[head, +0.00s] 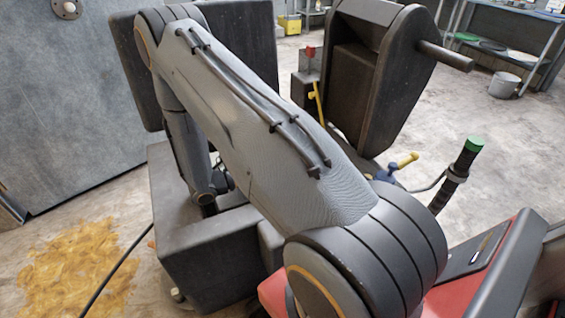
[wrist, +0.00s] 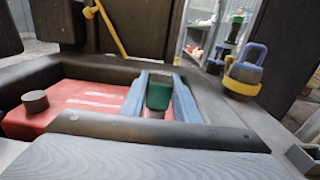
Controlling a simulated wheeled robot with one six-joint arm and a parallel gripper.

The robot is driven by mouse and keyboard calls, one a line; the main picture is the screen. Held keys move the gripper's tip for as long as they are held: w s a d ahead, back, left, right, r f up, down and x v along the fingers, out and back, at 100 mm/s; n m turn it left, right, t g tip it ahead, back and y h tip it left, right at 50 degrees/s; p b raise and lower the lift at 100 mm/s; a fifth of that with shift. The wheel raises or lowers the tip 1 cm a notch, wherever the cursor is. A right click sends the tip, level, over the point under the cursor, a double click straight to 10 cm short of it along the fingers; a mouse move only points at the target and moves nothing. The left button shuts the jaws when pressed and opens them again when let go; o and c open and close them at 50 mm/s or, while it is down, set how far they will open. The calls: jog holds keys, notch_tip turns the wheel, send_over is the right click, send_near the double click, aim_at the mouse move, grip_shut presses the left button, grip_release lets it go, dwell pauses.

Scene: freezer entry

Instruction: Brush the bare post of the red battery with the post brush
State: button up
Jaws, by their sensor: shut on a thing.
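The red battery (wrist: 95,95) lies in a dark recess in the wrist view. A dark grey round post (wrist: 34,102) stands up from its left part, with nothing on it. My gripper (wrist: 158,88) has blue fingers shut on a green thing with a paler lower end, apparently the post brush (wrist: 158,96). The brush is over the right part of the battery, to the right of the post and apart from it. Its lower end is mostly hidden, so I cannot tell whether it touches anything. In the head view my arm hides the gripper and battery.
A blue and yellow looped thing (wrist: 243,74) stands on the dark rim right of the gripper. A green-capped black handle (head: 462,165) rises at the right. A yellow rod (head: 318,103) and a dark upright body (head: 375,75) stand behind. A yellowish stain (head: 80,270) marks the floor.

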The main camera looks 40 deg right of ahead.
jog(key=shift+s+f+b, duration=0.2)
jog(key=shift+f+b, duration=0.15)
jog(key=shift+f, duration=0.3)
jog(key=o, duration=1.2)
jog(key=shift+r, duration=0.15)
